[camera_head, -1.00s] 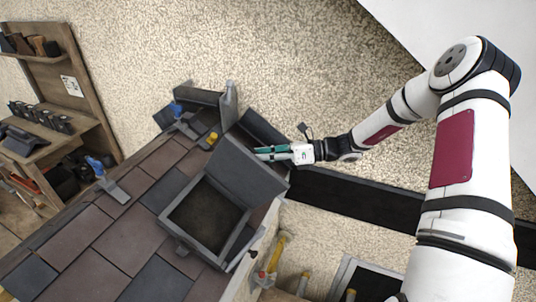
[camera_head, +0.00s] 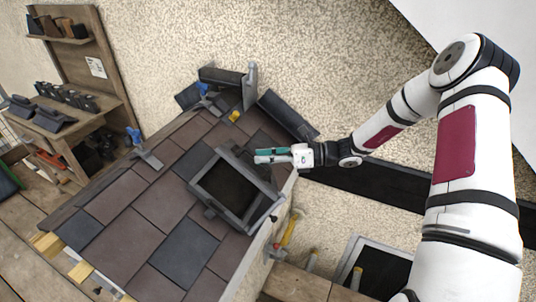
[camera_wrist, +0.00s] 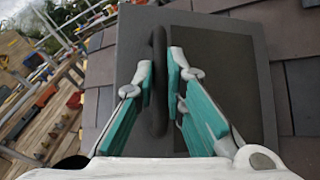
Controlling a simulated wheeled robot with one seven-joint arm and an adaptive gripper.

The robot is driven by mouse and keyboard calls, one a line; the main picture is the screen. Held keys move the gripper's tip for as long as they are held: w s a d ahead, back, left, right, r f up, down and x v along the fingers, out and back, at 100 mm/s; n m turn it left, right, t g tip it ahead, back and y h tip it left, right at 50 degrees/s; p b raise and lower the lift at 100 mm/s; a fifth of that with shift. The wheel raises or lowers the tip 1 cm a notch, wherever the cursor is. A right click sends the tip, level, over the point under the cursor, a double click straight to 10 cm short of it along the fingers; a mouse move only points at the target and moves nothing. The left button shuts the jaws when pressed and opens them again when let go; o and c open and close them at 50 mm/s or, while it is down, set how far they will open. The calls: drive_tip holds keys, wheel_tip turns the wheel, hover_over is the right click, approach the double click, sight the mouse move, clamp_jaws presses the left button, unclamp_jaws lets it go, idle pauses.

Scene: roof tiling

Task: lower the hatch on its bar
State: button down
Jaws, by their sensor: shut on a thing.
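The hatch is a square dark grey frame (camera_head: 219,208) set in the tiled roof, with a dark opening. Its raised lid (camera_head: 258,176) is tilted at the frame's right side and appears narrow in the head view. My gripper (camera_head: 263,156) is at the lid's upper edge. In the wrist view, the grey hatch panel (camera_wrist: 130,45) fills the middle, with a darker square area on its right. A dark upright bar (camera_wrist: 159,85) stands between the teal fingers of my gripper (camera_wrist: 162,72), which are shut on it. The grip is partly hidden in the head view.
Brown and grey tiles (camera_head: 133,205) surround the hatch. Dark ridge pieces (camera_head: 287,114) lie above it. A yellow-handled tool (camera_head: 291,228) is beyond the right roof edge. A wooden shelf (camera_head: 85,70) stands at left.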

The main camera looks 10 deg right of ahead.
drive_tip(key=shift+s+a, duration=0.45)
drive_tip(key=shift+a, duration=0.05)
drive_tip(key=c, duration=1.9)
unclamp_jaws()
drive_tip(key=shift+a, duration=0.1)
drive_tip(key=shift+w+d, duration=0.1)
drive_tip(key=shift+d, duration=0.1)
drive_tip(key=shift+d, duration=0.25)
drive_tip(key=v, duration=1.1)
drive_tip(key=shift+d+f, duration=0.1)
drive_tip(key=shift+d, duration=0.15)
